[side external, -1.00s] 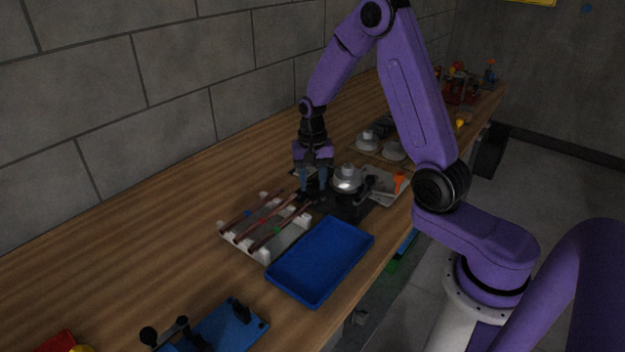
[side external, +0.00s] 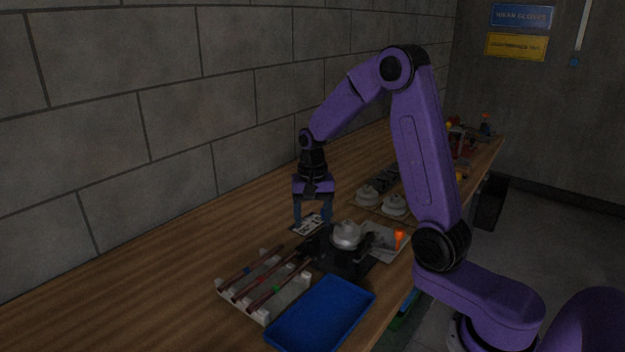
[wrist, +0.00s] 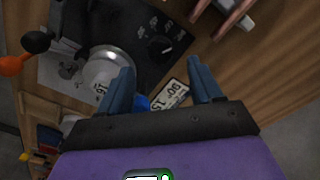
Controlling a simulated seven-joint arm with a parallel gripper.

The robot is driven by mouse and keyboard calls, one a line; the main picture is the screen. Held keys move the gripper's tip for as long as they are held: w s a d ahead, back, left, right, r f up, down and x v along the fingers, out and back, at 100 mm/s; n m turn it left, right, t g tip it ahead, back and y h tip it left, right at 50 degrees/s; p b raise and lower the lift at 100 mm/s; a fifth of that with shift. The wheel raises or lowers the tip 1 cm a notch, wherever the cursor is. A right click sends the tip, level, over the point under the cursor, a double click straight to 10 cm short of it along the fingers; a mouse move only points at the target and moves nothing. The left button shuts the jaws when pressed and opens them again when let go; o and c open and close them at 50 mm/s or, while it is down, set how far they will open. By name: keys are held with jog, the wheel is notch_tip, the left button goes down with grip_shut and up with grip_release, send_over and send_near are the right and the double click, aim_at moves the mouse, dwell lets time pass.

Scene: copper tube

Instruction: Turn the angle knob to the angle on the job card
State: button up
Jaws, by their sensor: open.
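The job card (side external: 307,225) is a small white card with dark print, lying on the bench beside the bender. In the wrist view the card (wrist: 170,96) partly shows between my fingers, with "90°" and "15" legible. The angle knob (wrist: 161,46) is a small dark round knob on the bender's black plate (wrist: 135,25), with pale markings around it. It is too dark to make out clearly in the side view, so its setting cannot be told. My gripper (side external: 312,217) is open and empty, pointing down above the card area; its fingers (wrist: 160,78) are apart from the knob.
The bender's silver dome (side external: 347,234) and orange-tipped handle (side external: 398,238) stand right of my gripper. A white rack (side external: 265,312) with copper tubes and a blue tray (side external: 322,316) lie nearer the camera. More silver round parts (side external: 394,205) sit behind. The bench toward the wall is clear.

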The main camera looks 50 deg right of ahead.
aim_at(313, 240)
notch_tip(313, 240, up, 11)
jog(key=shift+r, duration=0.2)
dwell(0.5)
jog(key=s+a+f+n, duration=0.2)
jog(key=s+a+n, duration=0.7)
jog(key=a+n, duration=0.15)
jog(key=s+a+f+n, duration=0.1)
jog(key=s+n, duration=0.4)
jog(key=s, duration=0.5)
jog(key=s+a+f+n, duration=0.1)
jog(key=s+f+n, duration=0.2)
jog(key=s+n, duration=0.3)
jog(key=s, duration=0.3)
jog(key=shift+s+a+f, duration=0.15)
jog(key=shift+s+a, duration=0.05)
jog(key=shift+s, duration=0.2)
